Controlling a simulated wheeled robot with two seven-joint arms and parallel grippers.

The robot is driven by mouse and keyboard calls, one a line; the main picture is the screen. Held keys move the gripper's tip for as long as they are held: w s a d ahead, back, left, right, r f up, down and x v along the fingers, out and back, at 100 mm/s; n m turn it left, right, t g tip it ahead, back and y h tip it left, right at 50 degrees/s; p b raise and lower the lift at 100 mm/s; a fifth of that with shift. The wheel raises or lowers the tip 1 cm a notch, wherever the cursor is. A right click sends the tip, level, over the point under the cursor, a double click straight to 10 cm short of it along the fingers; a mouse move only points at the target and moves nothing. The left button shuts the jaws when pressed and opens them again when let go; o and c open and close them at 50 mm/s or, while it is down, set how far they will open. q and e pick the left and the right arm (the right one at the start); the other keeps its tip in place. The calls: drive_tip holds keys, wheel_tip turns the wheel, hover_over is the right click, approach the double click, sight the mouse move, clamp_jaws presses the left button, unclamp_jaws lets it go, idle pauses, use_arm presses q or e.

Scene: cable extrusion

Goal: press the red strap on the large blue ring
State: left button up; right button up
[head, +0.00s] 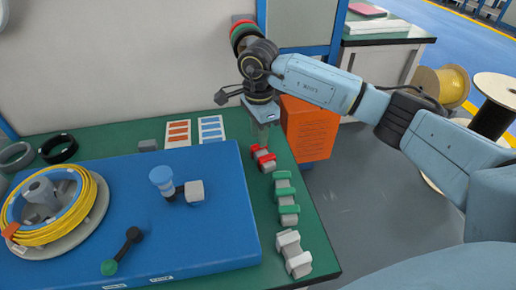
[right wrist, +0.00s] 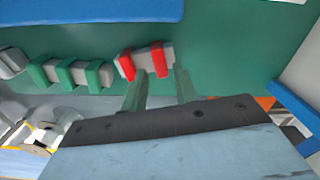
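The red strap (head: 264,158) is a pair of red bands on a small grey block at the right side of the green table. It also shows in the right wrist view (right wrist: 158,59), just past my fingertips. My right gripper (right wrist: 162,82) is open, its two fingers apart and nothing held between them. In the head view my right gripper (head: 262,125) points down above the red strap. The large blue ring (head: 75,212) lies at the left on the blue board, with a yellow cable coiled around it. An orange clip (head: 10,231) sits on its left side. My left gripper is not in view.
Green straps (head: 286,197) on grey blocks and a plain grey block piece (head: 293,253) line the table's right edge. A blue cylinder (head: 162,179) and a black lever (head: 124,248) stand on the blue board (head: 205,232).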

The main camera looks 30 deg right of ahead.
drive_tip(key=shift+f+b, duration=0.95)
drive_tip(key=shift+f, duration=0.55)
drive_tip(key=shift+r, duration=0.25)
drive_tip(key=shift+c, duration=0.4)
drive_tip(key=c, duration=0.5)
wheel_tip(320, 180, up, 8)
drive_tip(key=p, duration=0.5)
drive_tip(key=shift+p, duration=0.35)
